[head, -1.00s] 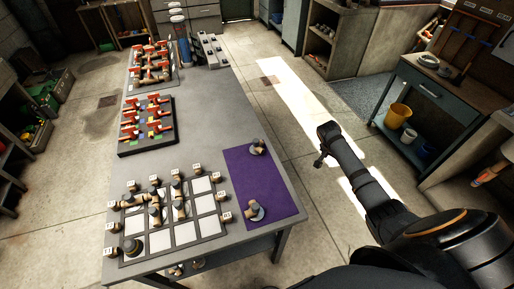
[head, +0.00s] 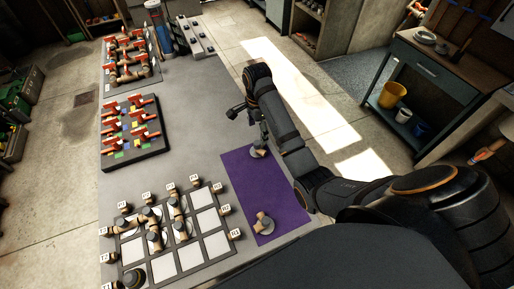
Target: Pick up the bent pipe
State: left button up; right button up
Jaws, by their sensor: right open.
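Two short tan-and-grey pipe fittings lie on the purple mat (head: 238,180) at the table's right side. The far fitting (head: 258,153) is near the mat's far edge. The near fitting (head: 265,222) lies toward the front and looks bent. I cannot tell for certain which one is the bent pipe. My right gripper (head: 263,138) points down just above the far fitting, open and partly hidden by my own wrist. I cannot tell whether its fingers touch the fitting. My left gripper is out of view.
A grid board (head: 190,258) with several pipe fittings and labelled pegs stands left of the mat. A dark tray with red-handled valves (head: 131,132) and another rack (head: 131,58) stand farther back. The table's grey middle (head: 190,130) is clear.

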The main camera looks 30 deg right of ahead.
aim_at(258, 144)
notch_tip(258, 144, down, 4)
jog(key=b, duration=0.3)
jog(key=shift+w+f+b, duration=0.25)
jog(key=shift+f+b, duration=0.15)
jog(key=shift+f, duration=0.2)
jog(key=shift+w, duration=0.15)
jog(key=shift+s+f+b, duration=0.25)
jog(key=shift+f+b, duration=0.1)
jog(key=shift+f, duration=0.1)
jog(key=f+b, duration=0.1)
jog(key=f, duration=0.1)
jog(key=f+b, duration=0.2)
jog(key=shift+s+b, duration=0.3)
jog(key=shift+s, duration=0.1)
jog(key=shift+w+f, duration=0.1)
jog(key=shift+f, duration=0.05)
jog(key=shift+r, duration=0.2)
jog(key=c, duration=0.7)
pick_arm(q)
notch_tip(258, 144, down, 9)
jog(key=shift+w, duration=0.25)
pick_arm(e)
jog(key=c, duration=0.7)
